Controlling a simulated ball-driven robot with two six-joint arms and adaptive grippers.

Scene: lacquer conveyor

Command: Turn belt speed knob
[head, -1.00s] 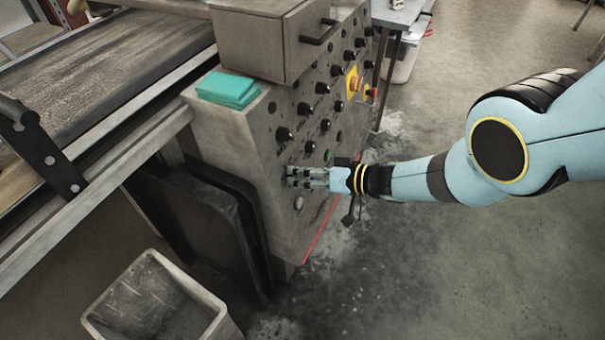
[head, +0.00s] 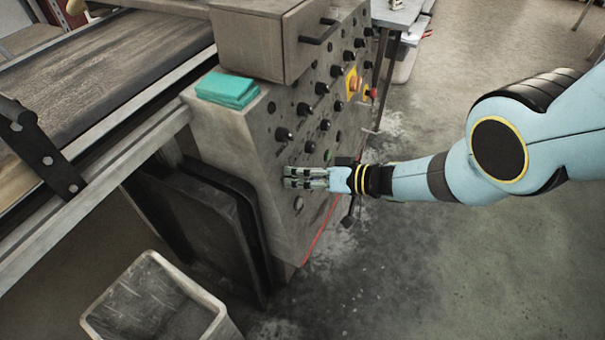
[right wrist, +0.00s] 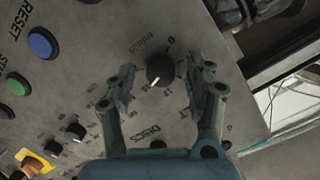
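The control panel (head: 262,165) is a grey metal face with several black knobs and buttons. In the right wrist view a black knob (right wrist: 160,70) with a white pointer line sits between the two fingers, with printed marks around it. The pointer aims toward the lower left of the picture. My right gripper (right wrist: 160,90) is open around this knob, with a gap on each side of it. In the head view my right gripper (head: 288,178) is at the panel's lower near part and hides that knob. My left gripper is not in view.
A blue button (right wrist: 43,43) and a green button (right wrist: 17,84) are beside the knob on the panel. A grey box with a handle (head: 262,40) and teal cloths (head: 228,89) sit on top. The conveyor belt (head: 100,62) is at left, a grey bin (head: 155,300) below.

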